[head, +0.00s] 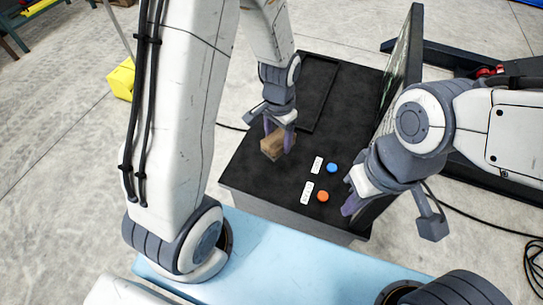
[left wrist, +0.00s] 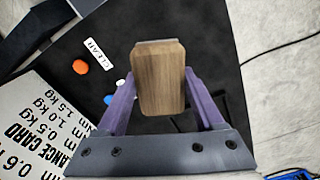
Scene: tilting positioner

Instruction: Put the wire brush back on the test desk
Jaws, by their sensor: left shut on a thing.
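The wire brush (head: 273,145) shows as a wooden block, and its wooden face (left wrist: 158,78) fills the middle of the left wrist view. My left gripper (head: 279,132) is shut on it, with one purple finger on each side. Its bristles are hidden. The brush is over the left part of the black test desk top (head: 257,175); I cannot tell whether it touches the surface. My right gripper (head: 350,197) is over the desk's right front edge, apart from the brush. Its finger gap is not clear.
The desk has a blue button (head: 332,168), an orange button (head: 323,196), white labels (head: 307,192) and a shallow black tray (head: 318,92) at the back. An upright panel (head: 404,50) stands along its right side. A printed card (left wrist: 45,125) shows in the left wrist view.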

